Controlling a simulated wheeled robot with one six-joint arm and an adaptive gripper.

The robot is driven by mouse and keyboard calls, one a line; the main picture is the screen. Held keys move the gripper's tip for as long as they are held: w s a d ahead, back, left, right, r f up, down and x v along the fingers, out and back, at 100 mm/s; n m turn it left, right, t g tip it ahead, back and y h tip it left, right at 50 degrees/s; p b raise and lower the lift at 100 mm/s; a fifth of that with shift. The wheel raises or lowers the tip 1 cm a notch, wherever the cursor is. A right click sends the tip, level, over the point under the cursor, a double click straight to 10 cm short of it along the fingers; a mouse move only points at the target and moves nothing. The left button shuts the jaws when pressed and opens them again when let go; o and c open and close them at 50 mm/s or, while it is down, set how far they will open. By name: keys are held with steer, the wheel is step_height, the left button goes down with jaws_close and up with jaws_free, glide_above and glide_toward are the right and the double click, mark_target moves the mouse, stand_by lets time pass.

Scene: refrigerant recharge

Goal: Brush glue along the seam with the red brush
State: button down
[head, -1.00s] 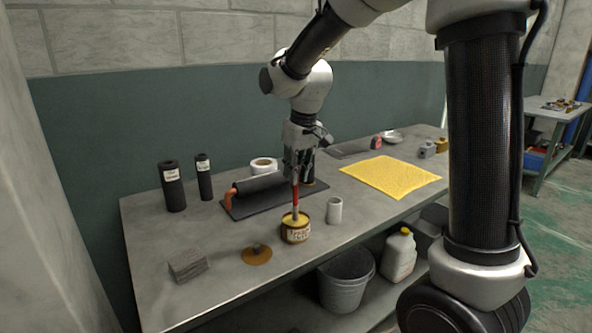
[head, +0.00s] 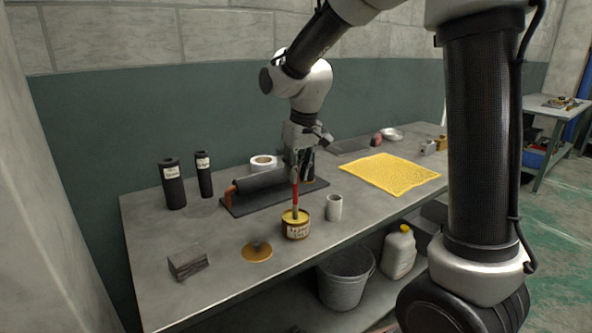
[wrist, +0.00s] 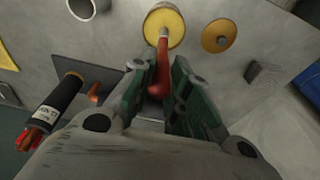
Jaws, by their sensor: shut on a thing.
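My gripper (head: 297,160) is shut on the red brush (head: 295,195) and holds it upright, handle up. The brush's lower end is inside the open glue can (head: 296,229), which has a yellow top and a label. In the wrist view the red handle (wrist: 157,85) sits between the green-padded fingers (wrist: 159,95) and reaches to the yellow glue can (wrist: 172,28). The bristles are hidden in the can. Behind it, a black foam sleeve (head: 262,184) around an orange-brown pipe lies on a dark mat (head: 234,208). The seam cannot be made out clearly; a sleeve also shows in the wrist view (wrist: 65,95).
A white cup (head: 334,208) stands right of the can. A round amber lid (head: 257,252) and a grey block (head: 187,263) lie to the left. Two black sleeves (head: 172,185) stand at the back left. A yellow cloth (head: 390,174) lies right. The table's front edge is close.

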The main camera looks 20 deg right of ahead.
stand_by(0.3)
steer(key=shift+r, duration=3.5)
